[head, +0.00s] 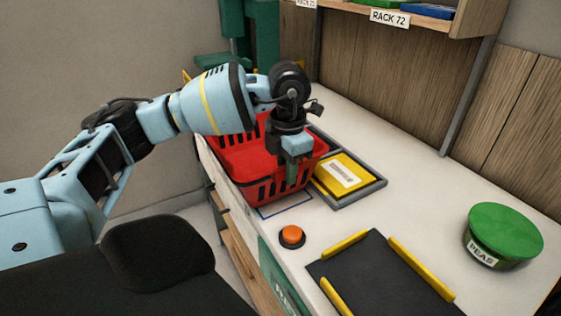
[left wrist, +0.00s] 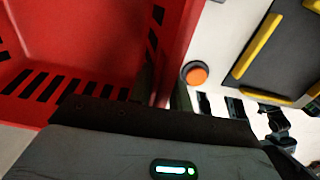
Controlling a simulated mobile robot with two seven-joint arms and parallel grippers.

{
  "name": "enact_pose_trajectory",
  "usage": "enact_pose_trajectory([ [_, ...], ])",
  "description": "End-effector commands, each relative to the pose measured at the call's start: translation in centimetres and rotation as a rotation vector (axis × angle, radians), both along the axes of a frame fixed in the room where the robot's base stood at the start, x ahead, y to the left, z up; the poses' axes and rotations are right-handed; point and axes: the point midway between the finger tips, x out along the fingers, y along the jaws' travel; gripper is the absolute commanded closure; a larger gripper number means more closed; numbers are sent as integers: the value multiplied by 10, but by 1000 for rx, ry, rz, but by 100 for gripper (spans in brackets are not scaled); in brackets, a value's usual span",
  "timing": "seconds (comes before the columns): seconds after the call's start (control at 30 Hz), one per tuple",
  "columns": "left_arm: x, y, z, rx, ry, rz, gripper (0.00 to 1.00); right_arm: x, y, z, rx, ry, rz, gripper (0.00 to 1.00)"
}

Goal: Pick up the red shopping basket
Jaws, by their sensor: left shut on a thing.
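The red shopping basket (head: 258,158) stands on the white counter, over a blue-outlined mark, and looks upright. Its slotted walls and inside floor show, and it looks empty where visible. My left gripper (head: 291,182) points down at the basket's near right wall and is shut on its rim. In the left wrist view the basket (left wrist: 85,40) fills the upper left, and the gripper's two fingers (left wrist: 162,92) sit on either side of the red wall. My right gripper is in neither view.
A grey tray (head: 374,190) with a yellow packet (head: 344,174) lies right beside the basket. An orange button (head: 291,236), a black mat with yellow rails (head: 372,280) and a green-lidded tin (head: 503,233) are on the counter. A shelf (head: 400,14) hangs behind.

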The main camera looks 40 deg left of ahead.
Motion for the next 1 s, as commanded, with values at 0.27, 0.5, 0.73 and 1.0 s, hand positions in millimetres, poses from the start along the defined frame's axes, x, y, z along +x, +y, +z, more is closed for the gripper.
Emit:
enact_pose_trajectory([
  [0.27,1,-1,33,-3,-3,-2,100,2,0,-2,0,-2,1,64],
  [0.5,-29,-45,35,0,0,-9,100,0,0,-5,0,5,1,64],
  [0.73,-57,-87,40,0,-1,-8,100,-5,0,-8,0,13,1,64],
  [1.0,-79,-120,45,-1,-2,-4,100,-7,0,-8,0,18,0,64],
])
